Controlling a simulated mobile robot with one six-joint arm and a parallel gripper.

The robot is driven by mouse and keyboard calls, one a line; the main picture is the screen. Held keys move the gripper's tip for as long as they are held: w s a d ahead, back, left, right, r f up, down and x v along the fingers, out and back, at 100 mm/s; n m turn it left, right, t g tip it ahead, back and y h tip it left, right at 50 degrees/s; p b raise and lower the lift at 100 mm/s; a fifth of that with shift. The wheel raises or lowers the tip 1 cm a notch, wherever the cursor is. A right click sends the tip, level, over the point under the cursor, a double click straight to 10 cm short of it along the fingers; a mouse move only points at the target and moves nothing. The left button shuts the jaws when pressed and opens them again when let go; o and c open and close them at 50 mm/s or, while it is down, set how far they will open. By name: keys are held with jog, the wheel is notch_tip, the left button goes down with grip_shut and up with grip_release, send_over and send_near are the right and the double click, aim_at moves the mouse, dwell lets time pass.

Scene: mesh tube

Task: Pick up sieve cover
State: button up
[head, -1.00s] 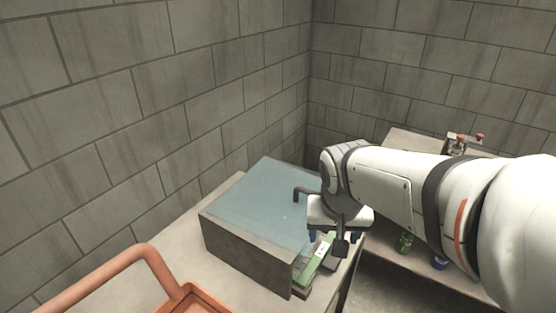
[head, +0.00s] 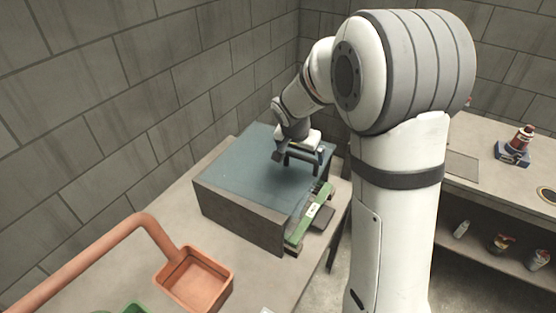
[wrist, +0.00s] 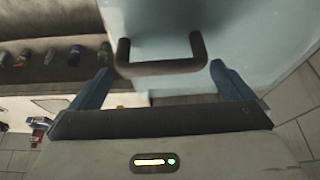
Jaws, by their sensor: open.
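The sieve cover (head: 245,165) is a flat blue-grey lid lying on a dark grey box on the table. Its dark U-shaped handle (wrist: 160,68) shows in the wrist view, with both ends running to the cover. My gripper (head: 303,165) is over the right part of the cover. It is open and empty, and in the wrist view its blue fingers (wrist: 160,74) stand apart on either side of the handle's bar, near its two ends. I see no clear contact. In the head view the arm end partly hides the handle.
The dark box (head: 235,215) has a green part (head: 312,215) at its right side. An orange tray (head: 195,278) with a pipe-like handle stands at the front left. A shelf bench (head: 490,205) with small bottles and cans is at the right. Block walls stand close behind.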

aim_at(301, 155)
jog(key=x, duration=0.3)
jog(key=shift+f, duration=0.1)
jog(key=c, duration=1.6)
jog(key=shift+c, duration=0.8)
